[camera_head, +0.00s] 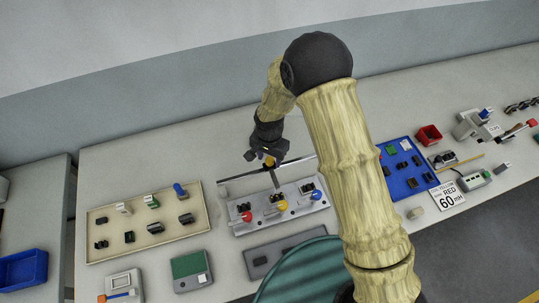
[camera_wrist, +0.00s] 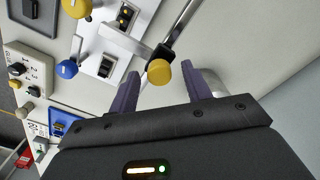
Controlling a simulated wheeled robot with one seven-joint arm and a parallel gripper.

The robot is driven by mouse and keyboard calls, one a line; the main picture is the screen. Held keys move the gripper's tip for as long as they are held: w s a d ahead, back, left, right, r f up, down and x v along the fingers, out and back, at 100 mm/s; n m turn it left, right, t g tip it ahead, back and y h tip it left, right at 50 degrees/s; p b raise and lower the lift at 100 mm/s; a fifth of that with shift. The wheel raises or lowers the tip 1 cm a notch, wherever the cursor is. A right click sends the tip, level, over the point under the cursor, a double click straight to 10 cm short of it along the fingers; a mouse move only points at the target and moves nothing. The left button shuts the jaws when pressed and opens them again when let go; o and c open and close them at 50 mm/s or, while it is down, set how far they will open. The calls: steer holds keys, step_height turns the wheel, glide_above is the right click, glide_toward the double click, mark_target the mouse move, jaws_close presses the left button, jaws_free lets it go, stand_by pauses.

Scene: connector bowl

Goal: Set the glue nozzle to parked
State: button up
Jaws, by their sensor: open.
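A yellow knob (camera_wrist: 160,71) on a black carriage sits on a thin metal rail and appears to be the glue nozzle. A pale bar reaches from it over the grey connector fixture. In the head view the knob (camera_head: 269,161) shows just below my gripper (camera_head: 266,155). My gripper (camera_wrist: 164,88) is open in the wrist view, with the knob in front of the gap between its two purple-grey fingers. I cannot tell whether a finger touches it. The fixture (camera_head: 262,224) carries red, yellow and blue knobs. No parked marking is readable.
A beige tray (camera_head: 155,241) of connectors lies left of the fixture, and a blue mat (camera_head: 400,188) of parts lies right. A green-topped box (camera_head: 190,266) and a grey plate (camera_head: 258,271) are in front. A red bin (camera_head: 428,135) stands further right. Bare table lies behind the rail.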

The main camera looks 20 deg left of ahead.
steer(key=shift+f, duration=0.25)
jaws_close()
